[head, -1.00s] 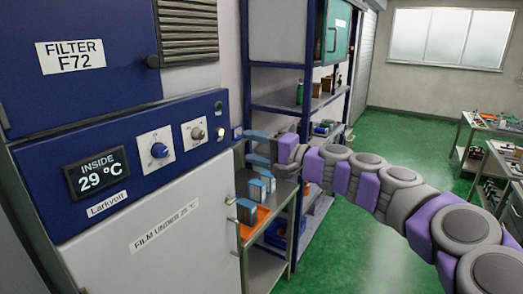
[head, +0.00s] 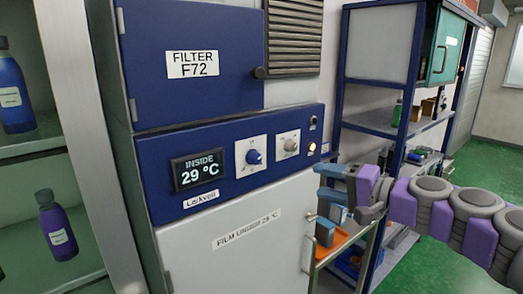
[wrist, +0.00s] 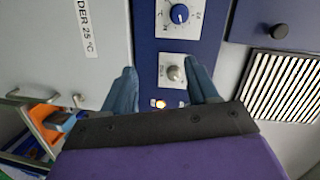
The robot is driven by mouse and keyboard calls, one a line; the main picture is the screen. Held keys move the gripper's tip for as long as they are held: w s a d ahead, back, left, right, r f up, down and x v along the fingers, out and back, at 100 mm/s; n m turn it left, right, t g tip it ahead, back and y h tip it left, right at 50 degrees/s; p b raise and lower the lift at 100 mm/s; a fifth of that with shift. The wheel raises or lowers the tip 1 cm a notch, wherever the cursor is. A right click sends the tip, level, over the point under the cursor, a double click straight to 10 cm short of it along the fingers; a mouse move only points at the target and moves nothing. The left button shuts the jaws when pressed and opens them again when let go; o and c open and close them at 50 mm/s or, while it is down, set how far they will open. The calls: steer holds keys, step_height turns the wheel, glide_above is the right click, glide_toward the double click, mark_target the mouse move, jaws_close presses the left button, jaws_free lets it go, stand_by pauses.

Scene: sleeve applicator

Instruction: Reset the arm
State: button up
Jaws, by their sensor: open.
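My arm reaches in from the right edge of the head view, held out in front of the shelving. My gripper (head: 323,182) is at its end, just right of the machine's white door, with its blue fingers pointing left. The gripper is open. In the wrist view the two fingers (wrist: 163,75) stand apart with nothing held between them. I cannot tell any contact with the panel.
The blue and white machine (head: 225,120) shows "INSIDE 29 °C" on its display (head: 197,171). A cabinet with bottles (head: 58,225) stands at left. A cart with an orange tray (head: 335,245) is below the gripper. Blue shelving (head: 390,110) stands behind; green floor (head: 455,200) is open at right.

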steer(key=s+a+f+n+g+b, duration=0.1)
steer(key=s+a+f+n+g, duration=0.35)
steer(key=s+a, duration=0.4)
steer(key=s+a+f+n+g+h+b, duration=0.2)
steer(key=s+a+f+g+h, duration=0.3)
steer(key=s+f, duration=0.65)
steer(key=s+d+f+g+h+b, duration=0.1)
steer(key=s+d+f+g+h, duration=0.1)
steer(key=s+d+f, duration=0.3)
steer(key=s+d+f+g+h, duration=0.2)
steer(key=s+d+f+h, duration=0.2)
steer(key=s+f, duration=0.6)
steer(key=shift+s+d+f+h+b, duration=0.2)
steer(key=shift+s+d+h+b, duration=0.2)
steer(key=shift+s+d, duration=0.2)
steer(key=shift+a, duration=0.15)
